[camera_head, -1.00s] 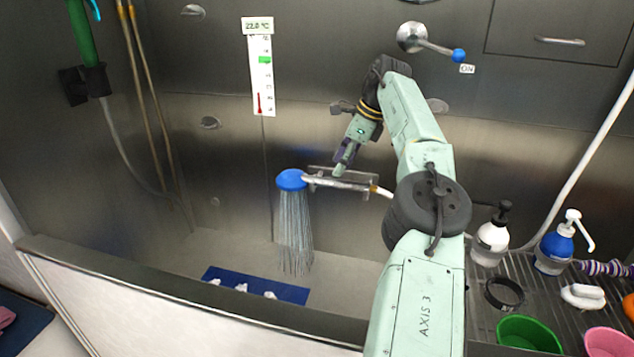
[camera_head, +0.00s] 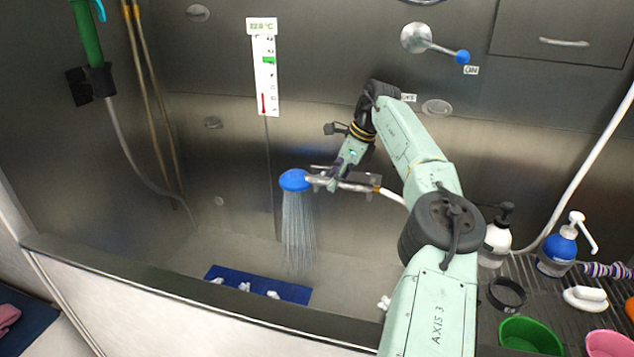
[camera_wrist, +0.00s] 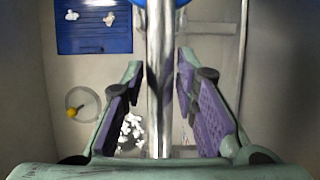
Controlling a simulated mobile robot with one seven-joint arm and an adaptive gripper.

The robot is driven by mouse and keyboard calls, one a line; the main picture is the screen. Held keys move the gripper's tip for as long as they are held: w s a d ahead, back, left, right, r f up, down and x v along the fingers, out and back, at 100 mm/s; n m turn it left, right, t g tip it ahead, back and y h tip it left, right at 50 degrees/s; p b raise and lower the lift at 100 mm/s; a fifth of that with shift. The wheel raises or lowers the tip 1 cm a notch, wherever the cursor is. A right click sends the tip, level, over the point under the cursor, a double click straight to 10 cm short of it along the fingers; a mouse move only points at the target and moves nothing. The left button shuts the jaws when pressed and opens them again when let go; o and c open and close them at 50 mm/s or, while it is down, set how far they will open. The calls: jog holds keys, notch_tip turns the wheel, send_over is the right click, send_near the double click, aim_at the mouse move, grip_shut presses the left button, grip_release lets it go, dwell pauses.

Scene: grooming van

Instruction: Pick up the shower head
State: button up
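The shower head (camera_head: 294,180) has a blue round head and a metal handle (camera_head: 345,184). It lies roughly level at a bracket (camera_head: 372,181) on the tub's back wall, and water streams down from it. A white hose runs from the handle's right end. My gripper (camera_head: 336,184) is at the handle, just right of the blue head. In the wrist view the handle (camera_wrist: 160,80) runs between the two purple-padded fingers of my gripper (camera_wrist: 158,95). The fingers are open, with a gap on both sides of the handle.
A blue mat (camera_head: 258,284) with white clumps lies on the tub floor. The tub's front rim (camera_head: 180,294) runs across below. A rack at right holds a white bottle (camera_head: 497,240), a blue bottle (camera_head: 558,250) and a green bowl (camera_head: 530,337). A lever (camera_head: 435,45) is on the wall.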

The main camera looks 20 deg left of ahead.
aim_at(331, 179)
grip_shut()
jog(key=shift+r, duration=0.15)
dwell(0.4)
jog(key=shift+r+b, duration=0.35)
jog(key=shift+r, duration=1.25)
jog(key=shift+s+f+b, duration=0.15)
jog(key=shift+s+b, duration=0.05)
jog(key=shift+b, duration=0.2)
jog(key=s+b, duration=0.9)
jog(key=s, duration=0.8)
jog(key=r+p, duration=0.4)
jog(key=r, duration=0.1)
jog(key=shift+s+r+p, duration=0.2)
jog(key=shift+s+p, duration=0.1)
jog(key=shift+p, duration=0.1)
